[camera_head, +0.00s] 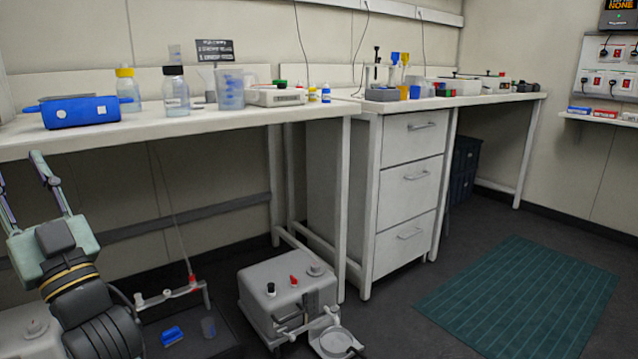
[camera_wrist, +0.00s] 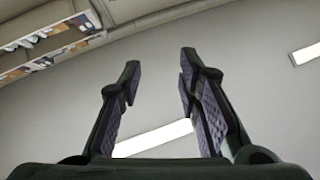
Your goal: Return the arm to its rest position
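My gripper (camera_head: 47,184) is at the left edge of the head view, with its fingers pointing up in front of the left bench. The fingers are spread apart with nothing between them. In the wrist view my gripper (camera_wrist: 160,85) also shows two separated, empty fingers against the ceiling. My dark arm links run down below it to the bottom left of the head view.
A white bench (camera_head: 200,124) carries a blue box (camera_head: 80,112), bottles and a beaker (camera_head: 230,88), close to my gripper. A grey machine (camera_head: 287,296) stands on the floor beside a dark tray (camera_head: 215,345). Open floor with a green mat (camera_head: 520,300) lies right.

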